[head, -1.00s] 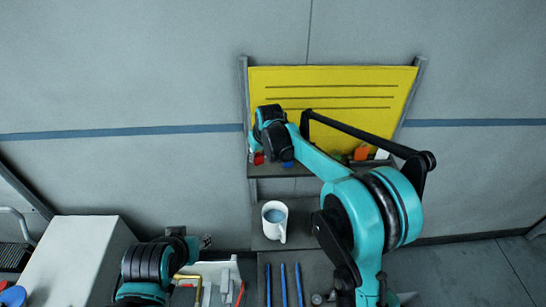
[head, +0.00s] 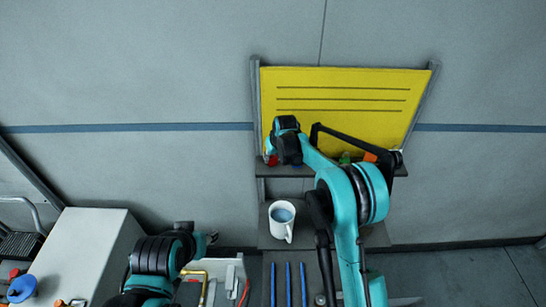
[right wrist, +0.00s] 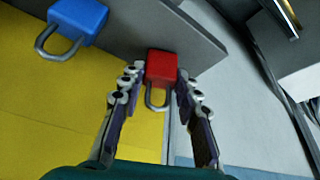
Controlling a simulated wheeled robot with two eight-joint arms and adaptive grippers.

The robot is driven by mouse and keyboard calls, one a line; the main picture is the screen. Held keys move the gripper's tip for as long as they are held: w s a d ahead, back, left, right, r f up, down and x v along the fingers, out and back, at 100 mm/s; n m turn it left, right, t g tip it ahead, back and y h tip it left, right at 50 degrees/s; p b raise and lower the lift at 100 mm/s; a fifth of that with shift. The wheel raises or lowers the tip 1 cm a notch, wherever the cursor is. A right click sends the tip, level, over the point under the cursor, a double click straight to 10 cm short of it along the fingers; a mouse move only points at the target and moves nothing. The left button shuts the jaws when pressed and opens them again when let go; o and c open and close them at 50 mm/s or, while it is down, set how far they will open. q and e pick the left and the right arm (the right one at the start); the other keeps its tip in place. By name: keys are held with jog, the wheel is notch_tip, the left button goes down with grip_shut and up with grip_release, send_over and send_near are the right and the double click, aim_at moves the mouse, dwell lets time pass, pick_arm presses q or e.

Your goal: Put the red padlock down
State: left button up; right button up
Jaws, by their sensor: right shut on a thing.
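The red padlock (right wrist: 161,70) is between the two fingers of my right gripper (right wrist: 155,92) in the right wrist view, with its shackle toward the camera. The gripper is shut on it. The padlock is at the edge of the dark shelf (right wrist: 185,36); I cannot tell whether it touches it. In the head view a bit of the red padlock (head: 272,160) shows at the shelf's left end, below my right wrist. My left gripper (head: 211,238) is low at the left, by the white bin; its fingers are too small to read.
A blue padlock (right wrist: 78,17) lies on the shelf beside the red one. A yellow panel (head: 340,105) rises behind the shelf. A white mug (head: 282,221) stands on the lower shelf. Small coloured things (head: 370,157) crowd the upper shelf's right part.

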jog(key=shift+f, duration=0.1)
jog(key=o, duration=1.2)
